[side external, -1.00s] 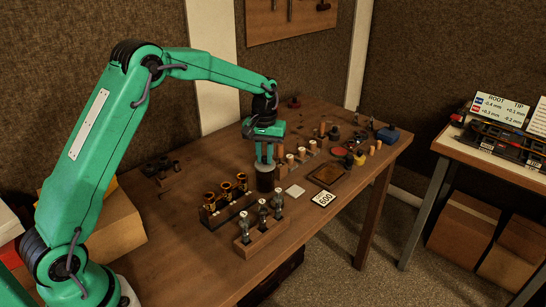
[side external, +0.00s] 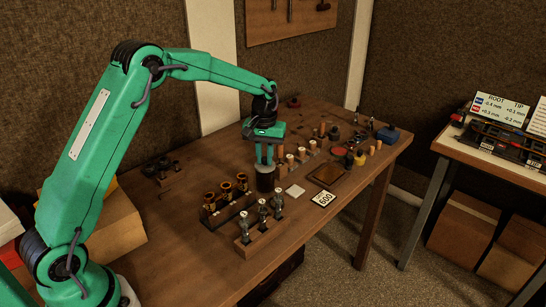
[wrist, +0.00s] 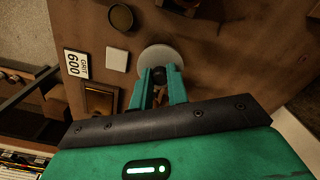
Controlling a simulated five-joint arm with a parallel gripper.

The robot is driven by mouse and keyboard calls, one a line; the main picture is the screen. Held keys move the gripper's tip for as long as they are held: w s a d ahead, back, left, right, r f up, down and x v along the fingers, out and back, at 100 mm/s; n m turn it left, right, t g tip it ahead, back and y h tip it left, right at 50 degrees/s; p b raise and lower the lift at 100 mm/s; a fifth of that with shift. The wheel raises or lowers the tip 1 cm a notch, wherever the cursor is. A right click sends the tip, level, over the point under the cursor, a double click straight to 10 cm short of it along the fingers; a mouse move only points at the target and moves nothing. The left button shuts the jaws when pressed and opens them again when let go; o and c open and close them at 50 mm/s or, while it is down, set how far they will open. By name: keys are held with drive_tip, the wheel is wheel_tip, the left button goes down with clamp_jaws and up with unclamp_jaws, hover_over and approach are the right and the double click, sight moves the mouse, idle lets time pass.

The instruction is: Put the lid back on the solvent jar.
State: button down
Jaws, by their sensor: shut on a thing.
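My gripper (side external: 265,158) points straight down over the table. In the wrist view its fingers (wrist: 160,80) are closed on the dark knob of the lid. The lid (wrist: 157,57) is a flat pale grey disc, and it looks level. In the side view the lid (side external: 265,168) is at the top of the solvent jar (side external: 265,183), a dark upright cylinder on the table. I cannot tell whether the lid rests on the rim or hangs just above it. In the wrist view the lid hides the jar.
Brass-topped parts in a rack (side external: 225,192) stand left of the jar. A block with several grey parts (side external: 262,236) stands in front. A white square (side external: 295,190), a "600" card (side external: 323,198) and a brown tray (side external: 327,175) lie to the right. Small parts stand behind.

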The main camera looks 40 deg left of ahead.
drive_tip(key=c, duration=0.8)
unclamp_jaws()
drive_tip(key=shift+r, duration=0.1)
drive_tip(key=shift+r, duration=3.4)
clamp_jaws()
drive_tip(key=shift+f, duration=2.6)
